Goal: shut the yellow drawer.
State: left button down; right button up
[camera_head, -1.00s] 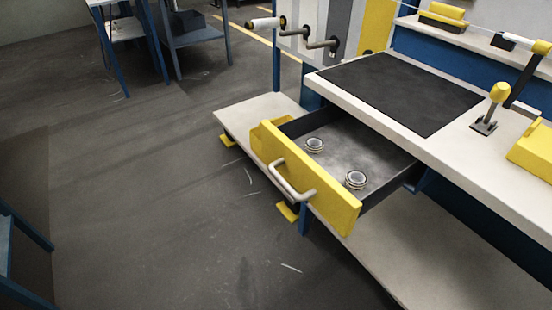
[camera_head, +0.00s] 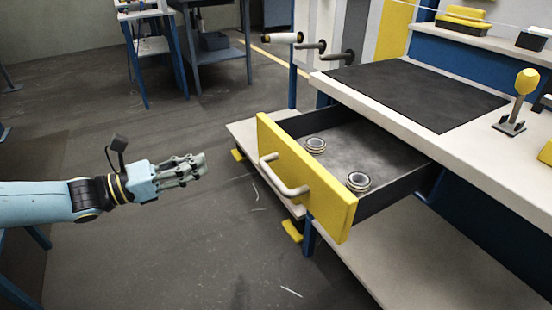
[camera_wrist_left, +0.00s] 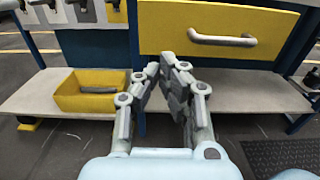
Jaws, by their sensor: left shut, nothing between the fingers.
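The yellow drawer (camera_head: 332,208) stands pulled out from under the workbench, its yellow front facing left with a pale bar handle (camera_head: 279,176). Two round coil-like items (camera_head: 359,181) lie on its dark floor. My left gripper (camera_head: 204,164) is shut and empty, in the air left of the drawer front, with a clear gap to it. In the left wrist view the drawer front (camera_wrist_left: 165,25) with its handle (camera_wrist_left: 222,39) is ahead and above the fingertips (camera_wrist_left: 166,62). My right gripper is not in view.
The bench top (camera_head: 460,135) with a dark mat (camera_head: 412,92) is above the drawer. A pale lower shelf (camera_head: 365,268) runs beneath; a yellow bin (camera_wrist_left: 88,98) sits on it in the wrist view. Open floor lies left of the drawer.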

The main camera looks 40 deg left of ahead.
pick_arm(q)
jog(key=b, duration=0.5)
send_near(264, 144)
jog(key=x, duration=0.7)
jog(key=shift+w+d, duration=0.1)
jog(key=shift+w, duration=0.05)
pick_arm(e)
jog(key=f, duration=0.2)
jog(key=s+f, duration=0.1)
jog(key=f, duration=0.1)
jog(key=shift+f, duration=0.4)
